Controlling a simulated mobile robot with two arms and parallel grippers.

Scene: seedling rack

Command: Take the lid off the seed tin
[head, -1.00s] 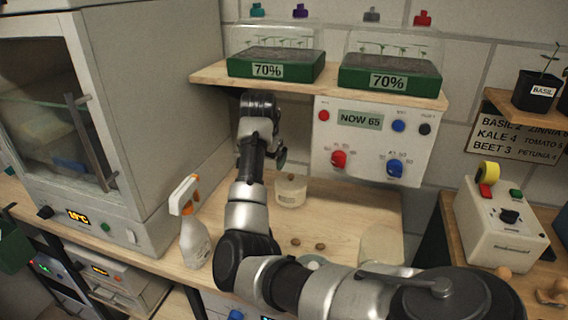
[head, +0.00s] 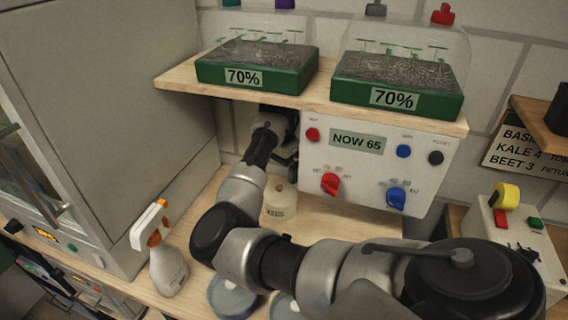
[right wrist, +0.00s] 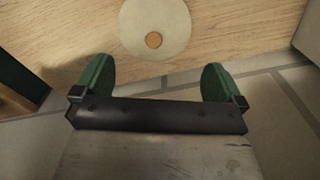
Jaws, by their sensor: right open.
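The seed tin (head: 279,207) is a small cream round tin with a "SEEDS" label. It stands on the wooden bench under the shelf in the head view. In the right wrist view its round pale lid (right wrist: 135,22) shows from above, with a brown knob (right wrist: 153,40) in the middle; the lid is on the tin. My right gripper (right wrist: 157,70) has two green fingers spread wide and empty, with the lid just beyond their tips. In the head view my right gripper (head: 288,150) is partly hidden by its own wrist, above and behind the tin. My left gripper is not in view.
A shelf (head: 320,108) with two green seedling trays hangs above my right gripper. A white control panel (head: 368,165) stands right of the tin. A spray bottle (head: 166,262) stands at the left. Two round dishes lie nearer, one of them (head: 228,299) beside my arm.

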